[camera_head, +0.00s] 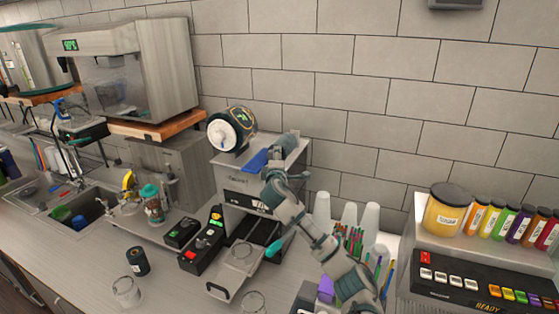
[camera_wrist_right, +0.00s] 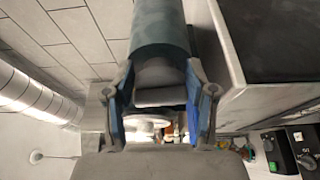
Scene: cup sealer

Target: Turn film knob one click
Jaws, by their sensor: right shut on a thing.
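The cup sealer (camera_head: 238,172) stands against the tiled wall, with a blue piece (camera_head: 257,160) on its top and a round white-and-black part (camera_head: 231,131) at its upper left. My right arm reaches up from the lower right to the sealer's top right. In the right wrist view my right gripper (camera_wrist_right: 160,105) has a finger on each side of a grey-teal cylinder (camera_wrist_right: 160,35) and is shut on it; it appears to be the film knob. In the head view the fingertips are hard to make out. My left gripper is not in view.
The sealer's tray (camera_head: 236,268) sticks out in front, beside a black button box (camera_head: 203,245). Clear cups (camera_head: 126,290) and a dark canister (camera_head: 138,261) stand on the counter. White cup stacks (camera_head: 347,215) and straws are close to my arm. A topping station (camera_head: 480,290) is at right.

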